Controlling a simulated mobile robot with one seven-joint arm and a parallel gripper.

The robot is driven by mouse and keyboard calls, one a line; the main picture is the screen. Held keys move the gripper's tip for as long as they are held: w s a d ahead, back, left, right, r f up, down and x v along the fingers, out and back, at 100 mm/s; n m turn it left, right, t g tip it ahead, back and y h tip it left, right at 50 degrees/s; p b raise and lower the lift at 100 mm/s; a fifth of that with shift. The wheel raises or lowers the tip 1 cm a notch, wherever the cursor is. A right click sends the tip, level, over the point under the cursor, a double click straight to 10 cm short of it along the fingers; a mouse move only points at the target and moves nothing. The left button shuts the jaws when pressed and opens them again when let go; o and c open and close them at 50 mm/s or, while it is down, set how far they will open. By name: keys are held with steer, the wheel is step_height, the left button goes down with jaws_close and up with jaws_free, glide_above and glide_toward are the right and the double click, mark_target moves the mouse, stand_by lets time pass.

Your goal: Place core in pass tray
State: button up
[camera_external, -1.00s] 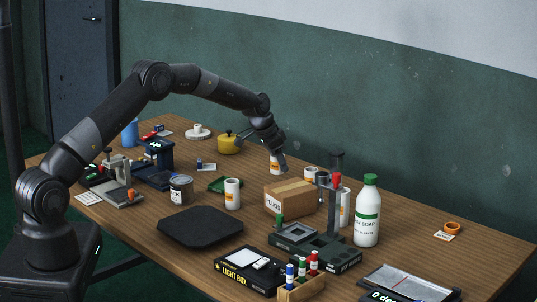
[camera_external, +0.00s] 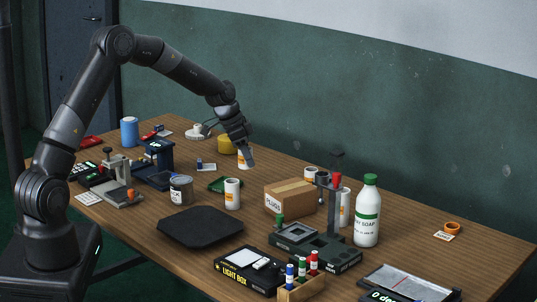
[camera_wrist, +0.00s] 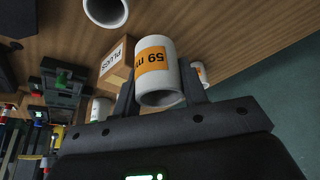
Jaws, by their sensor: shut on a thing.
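My gripper (camera_external: 246,157) is shut on a white core with an orange label (camera_external: 243,162) and holds it above the far part of the table. In the wrist view the core (camera_wrist: 157,80) sits between the two fingers (camera_wrist: 160,98), its "59 m" label facing the camera and its open end toward me. A black, shallow tray-like slab (camera_external: 200,227) lies empty at the front of the table. A small green item (camera_external: 225,184) lies behind it. No label tells me which is the pass tray.
Another labelled core (camera_external: 232,193) stands between the slab and a PLUGS box (camera_external: 290,197). A can (camera_external: 181,189), a dark blue device (camera_external: 155,168), a yellow pot (camera_external: 227,145) and a soap bottle (camera_external: 368,212) stand around.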

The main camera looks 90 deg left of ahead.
steer(key=shift+s+d+r+m, duration=0.1)
steer(key=shift+s+d+m, duration=0.1)
steer(key=shift+s, duration=0.4)
steer(key=shift+s+d+m, duration=0.15)
steer(key=shift+s+m, duration=0.05)
steer(key=shift+s, duration=0.4)
steer(key=s+a+f, duration=0.1)
steer(key=a+f, duration=0.1)
steer(key=a, duration=0.1)
steer(key=s+a+f, duration=0.2)
steer(key=a, duration=0.2)
steer(key=s+a+f, duration=0.1)
steer(key=a+f, duration=0.2)
steer(key=shift+s+a, duration=0.15)
steer(key=shift+a, duration=0.2)
steer(key=shift+f, duration=2)
steer(key=o, duration=0.5)
steer(key=shift+f, duration=0.15)
steer(key=shift+o, duration=0.9)
